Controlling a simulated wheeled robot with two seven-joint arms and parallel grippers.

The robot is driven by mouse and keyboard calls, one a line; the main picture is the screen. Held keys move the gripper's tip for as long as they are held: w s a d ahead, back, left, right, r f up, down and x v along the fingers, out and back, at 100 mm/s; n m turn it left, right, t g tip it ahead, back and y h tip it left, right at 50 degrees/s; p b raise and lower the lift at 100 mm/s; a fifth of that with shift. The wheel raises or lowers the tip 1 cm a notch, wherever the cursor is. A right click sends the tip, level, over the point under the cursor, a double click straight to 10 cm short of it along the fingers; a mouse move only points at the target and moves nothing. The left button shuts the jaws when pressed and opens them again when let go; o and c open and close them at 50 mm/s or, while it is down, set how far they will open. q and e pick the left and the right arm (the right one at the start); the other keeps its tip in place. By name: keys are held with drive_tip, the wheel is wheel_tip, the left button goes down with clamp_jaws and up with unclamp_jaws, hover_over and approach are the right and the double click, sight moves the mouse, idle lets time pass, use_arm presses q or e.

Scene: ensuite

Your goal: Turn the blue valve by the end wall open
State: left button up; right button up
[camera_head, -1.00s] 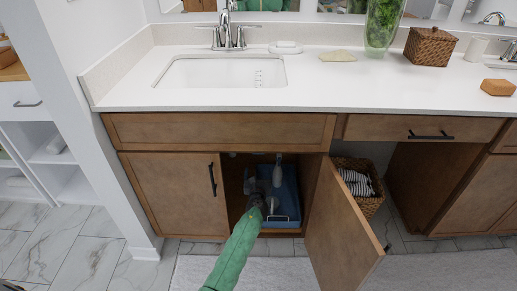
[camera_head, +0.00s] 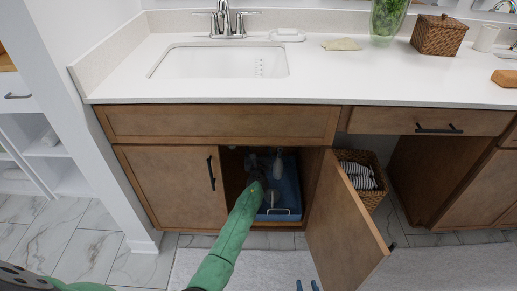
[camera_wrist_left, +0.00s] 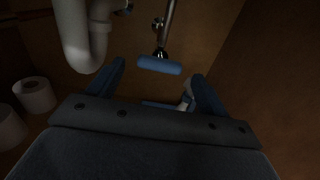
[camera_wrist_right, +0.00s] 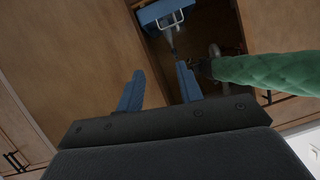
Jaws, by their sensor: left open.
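A blue valve handle (camera_wrist_left: 158,66) shows in the left wrist view as a short level bar below a thin metal pipe, inside the dim sink cabinet. My left gripper (camera_wrist_left: 158,82) is open, one blue finger to each side, with the handle ahead between them. Contact does not show. In the head view, my left gripper (camera_head: 256,182) is inside the cabinet and its fingertips are hard to make out. My right gripper (camera_wrist_right: 160,87) is open and empty outside the cabinet. Its fingertips also show at the bottom of the head view (camera_head: 306,286).
A white drainpipe (camera_wrist_left: 83,35) hangs left of the handle. Toilet rolls (camera_wrist_left: 35,95) stand at the left. A blue bin (camera_head: 287,200) sits in the cabinet. The open door (camera_head: 345,225) bounds the right side. A basket (camera_head: 365,180) stands beyond it.

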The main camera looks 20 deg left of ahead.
use_arm(q)
drive_tip(key=shift+x, duration=1.25)
use_arm(e)
wheel_tip(320, 180, up, 7)
drive_tip(key=w+t, duration=0.2)
drive_tip(key=shift+w+a+f+t, duration=0.2)
drive_tip(key=shift+w+t, duration=0.1)
drive_tip(key=shift+w, duration=0.1)
use_arm(q)
drive_tip(key=shift+b, duration=0.3)
drive_tip(key=c, duration=1)
